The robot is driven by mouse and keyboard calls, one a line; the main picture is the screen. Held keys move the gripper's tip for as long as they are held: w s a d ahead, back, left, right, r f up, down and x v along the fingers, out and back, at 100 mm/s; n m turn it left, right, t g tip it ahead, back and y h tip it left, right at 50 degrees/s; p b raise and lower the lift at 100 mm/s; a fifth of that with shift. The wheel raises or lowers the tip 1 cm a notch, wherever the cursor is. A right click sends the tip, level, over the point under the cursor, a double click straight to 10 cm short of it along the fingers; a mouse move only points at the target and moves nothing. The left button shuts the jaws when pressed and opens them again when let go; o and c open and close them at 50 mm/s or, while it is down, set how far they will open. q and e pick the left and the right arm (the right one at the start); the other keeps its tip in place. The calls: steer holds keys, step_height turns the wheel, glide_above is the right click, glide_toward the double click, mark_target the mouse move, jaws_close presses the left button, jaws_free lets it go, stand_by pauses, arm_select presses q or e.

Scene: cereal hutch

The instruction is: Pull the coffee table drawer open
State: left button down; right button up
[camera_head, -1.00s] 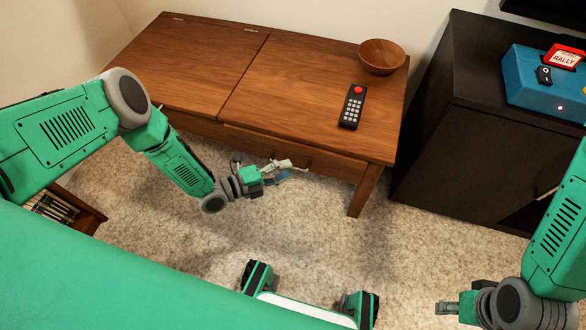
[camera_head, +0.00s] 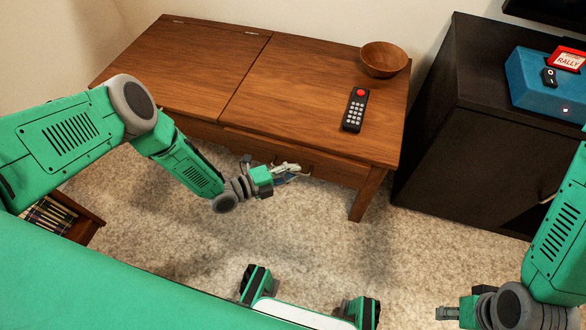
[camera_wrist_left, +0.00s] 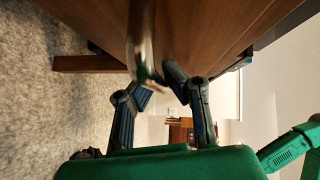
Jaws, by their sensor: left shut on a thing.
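The wooden coffee table (camera_head: 225,95) stands ahead, with its drawer front (camera_head: 335,168) under the right half of the top. The drawer looks flush with the table, as far as I can see. The drawer handle (camera_wrist_left: 140,35) is a metal bar, which comes down between my fingers in the left wrist view. My left gripper (camera_head: 290,174) is at the drawer front and shut on the handle; it also shows in the left wrist view (camera_wrist_left: 162,90). The fingers hide part of the handle in the head view. My right gripper (camera_head: 447,313) is at the bottom right, away from the table.
A remote (camera_head: 354,110) and a wooden bowl (camera_head: 384,60) are on the tabletop. A dark cabinet (camera_head: 460,140) with a blue box (camera_head: 540,85) stands to the right. A low wooden shelf (camera_head: 80,225) is at the left. Carpet in front of the drawer is clear.

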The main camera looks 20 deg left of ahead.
arm_select(q)
steer(key=shift+s+a, duration=0.25)
steer(key=shift+a, duration=0.2)
steer(key=shift+s+p, duration=0.35)
steer(key=shift+s, duration=0.05)
steer(key=c, duration=1.6)
jaws_free()
steer(key=shift+w+a, duration=0.1)
steer(key=shift+w, duration=0.05)
steer(key=shift+d, duration=0.25)
steer(key=v, duration=1.2)
